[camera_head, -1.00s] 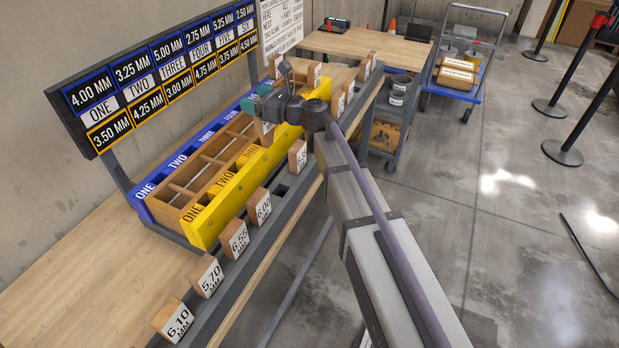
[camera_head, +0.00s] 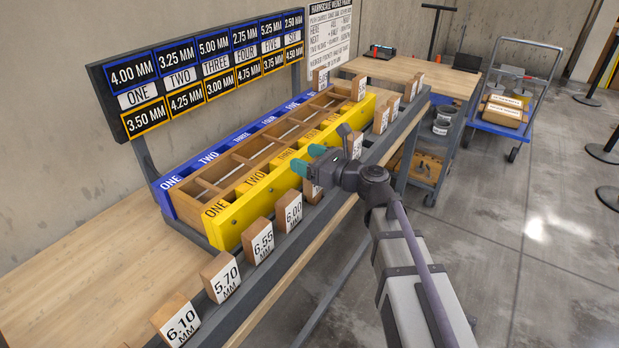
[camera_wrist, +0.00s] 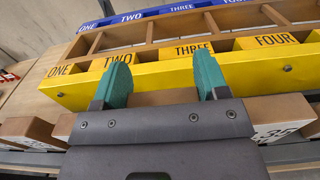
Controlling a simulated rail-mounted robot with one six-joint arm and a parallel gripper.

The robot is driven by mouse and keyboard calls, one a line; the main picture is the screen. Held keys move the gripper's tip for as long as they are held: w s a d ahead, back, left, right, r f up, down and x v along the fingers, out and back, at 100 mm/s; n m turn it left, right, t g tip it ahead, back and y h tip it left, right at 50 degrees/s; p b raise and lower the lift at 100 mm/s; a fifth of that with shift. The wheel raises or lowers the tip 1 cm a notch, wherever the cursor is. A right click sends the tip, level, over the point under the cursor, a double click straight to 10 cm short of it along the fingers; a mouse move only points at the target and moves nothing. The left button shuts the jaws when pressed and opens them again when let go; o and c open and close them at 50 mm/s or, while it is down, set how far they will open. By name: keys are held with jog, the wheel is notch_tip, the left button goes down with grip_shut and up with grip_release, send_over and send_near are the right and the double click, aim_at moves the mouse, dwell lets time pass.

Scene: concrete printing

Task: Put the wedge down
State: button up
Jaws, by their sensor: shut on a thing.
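My gripper (camera_head: 318,160) is shut on a wooden wedge (camera_head: 313,191), which hangs below the teal fingertips with its white label facing front. The label's number is not readable. The wedge is at the grey rail (camera_head: 281,262), between the 6.00 MM wedge (camera_head: 288,211) and another wedge partly behind my arm. I cannot tell if it is seated in a slot. In the wrist view, the wedge's brown edge (camera_wrist: 165,98) shows between the fingers, in front of the yellow board (camera_wrist: 85,90).
Several labelled wedges stand along the rail, including the 6.55 MM (camera_head: 258,240) and 5.70 MM (camera_head: 221,276) ones. The wooden divided tray (camera_head: 207,191) lies behind the yellow board. Two wedges stand at its far end. A black size sign (camera_head: 200,72) rises behind.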

aim_at(313, 193)
notch_tip(313, 193, down, 3)
jog(key=shift+f+b, duration=0.1)
jog(key=shift+b, duration=0.8)
jog(key=shift+r, duration=0.25)
jog(key=shift+f, duration=0.15)
jog(key=o, duration=1.3)
